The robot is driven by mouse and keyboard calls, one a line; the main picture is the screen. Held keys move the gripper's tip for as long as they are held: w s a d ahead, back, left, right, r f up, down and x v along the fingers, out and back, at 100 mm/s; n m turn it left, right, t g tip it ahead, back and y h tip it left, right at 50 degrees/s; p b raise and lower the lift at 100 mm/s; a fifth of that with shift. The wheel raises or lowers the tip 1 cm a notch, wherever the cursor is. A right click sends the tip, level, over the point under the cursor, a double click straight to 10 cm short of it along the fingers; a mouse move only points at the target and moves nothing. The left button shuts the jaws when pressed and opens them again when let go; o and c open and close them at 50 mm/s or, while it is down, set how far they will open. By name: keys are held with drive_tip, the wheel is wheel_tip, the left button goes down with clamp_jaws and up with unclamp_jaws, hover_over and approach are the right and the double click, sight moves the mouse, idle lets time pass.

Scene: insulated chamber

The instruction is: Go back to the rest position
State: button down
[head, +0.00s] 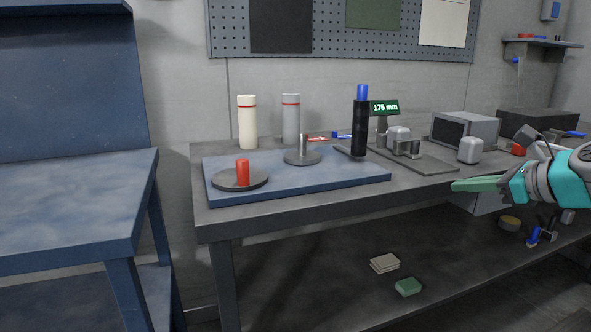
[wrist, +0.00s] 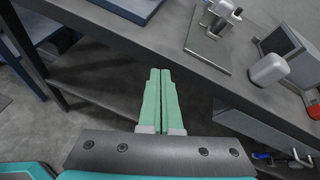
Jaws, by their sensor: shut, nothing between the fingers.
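My gripper (head: 458,186) has green fingers and a teal wrist. In the head view it reaches in from the right, in front of the grey workbench (head: 290,216). In the wrist view the two green fingers (wrist: 161,75) lie side by side, closed and empty. They point over the bench's front edge, with the lower shelf beneath them. My gripper appears to touch nothing.
A blue board (head: 320,185) on the bench bears a red cylinder (head: 242,172) on a dark disc, a metal post and a black holder (head: 359,130) with a blue top. Several devices stand right. A blue table (head: 70,200) stands left. The lower shelf holds small items.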

drive_tip(key=s+a+f+n+g, duration=0.2)
drive_tip(key=s+a+f+n, duration=0.25)
drive_tip(key=a, duration=0.25)
drive_tip(key=s+a+f+n+g+h, duration=0.1)
drive_tip(key=s+a+f+n+g, duration=0.3)
drive_tip(key=a, duration=0.3)
drive_tip(key=s+a+f+n+g, duration=0.1)
drive_tip(key=s+a+f+n, duration=0.25)
drive_tip(key=a+n, duration=0.25)
drive_tip(key=s+d+f+n+g+h, duration=0.1)
drive_tip(key=s+f+n+g+h, duration=0.1)
drive_tip(key=s+f+n, duration=0.4)
drive_tip(key=s+d+f+n+g+h, duration=0.1)
drive_tip(key=s+f+n+g+h, duration=0.2)
drive_tip(key=s, duration=1.3)
wheel_tip(320, 180, down, 7)
drive_tip(key=n+g, duration=0.1)
drive_tip(key=n, duration=0.2)
drive_tip(key=shift+n, duration=0.35)
drive_tip(key=shift+r, duration=0.1)
